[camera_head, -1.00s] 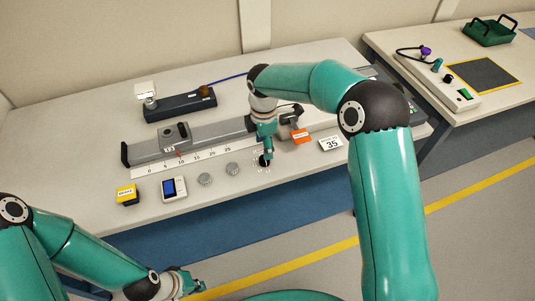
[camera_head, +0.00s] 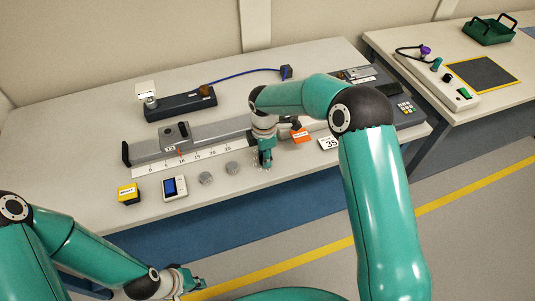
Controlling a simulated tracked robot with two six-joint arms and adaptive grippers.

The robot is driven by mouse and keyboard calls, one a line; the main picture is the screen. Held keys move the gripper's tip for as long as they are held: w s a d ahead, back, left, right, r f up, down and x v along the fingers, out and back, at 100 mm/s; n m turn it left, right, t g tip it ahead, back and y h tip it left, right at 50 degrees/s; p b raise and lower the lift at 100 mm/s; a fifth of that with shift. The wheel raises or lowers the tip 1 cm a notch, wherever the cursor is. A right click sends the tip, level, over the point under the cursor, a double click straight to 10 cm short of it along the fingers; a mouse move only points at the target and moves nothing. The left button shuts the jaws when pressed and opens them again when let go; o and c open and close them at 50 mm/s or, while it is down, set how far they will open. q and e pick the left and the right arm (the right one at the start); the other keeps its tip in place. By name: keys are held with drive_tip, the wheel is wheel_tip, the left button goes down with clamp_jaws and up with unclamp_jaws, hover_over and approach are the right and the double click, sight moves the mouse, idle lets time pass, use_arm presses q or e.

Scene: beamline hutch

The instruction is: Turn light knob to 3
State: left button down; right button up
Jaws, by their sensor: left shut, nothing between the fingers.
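The light knob is not clearly visible. Light dial marks (camera_head: 255,161) show on the table beside my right gripper (camera_head: 267,165), where a small dark knob showed earlier. The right gripper points down over that spot and hides it, so I cannot tell whether its fingers are around the knob or how the knob is turned. My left gripper (camera_head: 201,283) is shut and empty, low in front of the table edge and away from the dial.
A rail with a carriage (camera_head: 174,134) and a ruler (camera_head: 190,157) lies behind. A yellow box (camera_head: 128,194), a small meter (camera_head: 174,188) and two grey discs (camera_head: 206,178) stand left of the dial.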

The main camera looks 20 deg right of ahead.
drive_tip(key=shift+c, duration=1.3)
drive_tip(key=shift+d, duration=0.3)
clamp_jaws()
drive_tip(key=shift+a, duration=0.2)
drive_tip(key=shift+m+b, duration=0.35)
drive_tip(key=shift+m, duration=0.05)
drive_tip(key=m+b, duration=0.1)
drive_tip(key=m, duration=0.1)
drive_tip(key=shift+w+a+m+b, duration=0.1)
drive_tip(key=shift+a+m+b, duration=0.05)
drive_tip(key=shift+m+b, duration=0.95)
drive_tip(key=shift+m, duration=0.5)
drive_tip(key=m+b, duration=0.1)
drive_tip(key=m, duration=0.2)
drive_tip(key=shift+a+m, duration=0.1)
drive_tip(key=shift+m, duration=0.2)
drive_tip(key=m+b, duration=0.2)
drive_tip(key=m, duration=0.2)
drive_tip(key=shift+r+m, duration=0.1)
drive_tip(key=shift+m, duration=0.2)
drive_tip(key=m+b, duration=0.1)
drive_tip(key=m, duration=0.5)
drive_tip(key=shift+w+b, duration=0.1)
drive_tip(key=shift+b, duration=0.25)
drive_tip(key=m, duration=0.3)
drive_tip(key=shift+m+b, duration=0.35)
drive_tip(key=shift+m, duration=0.05)
drive_tip(key=shift+r+m, duration=0.1)
drive_tip(key=shift+m, duration=1.2)
drive_tip(key=shift+d, duration=0.2)
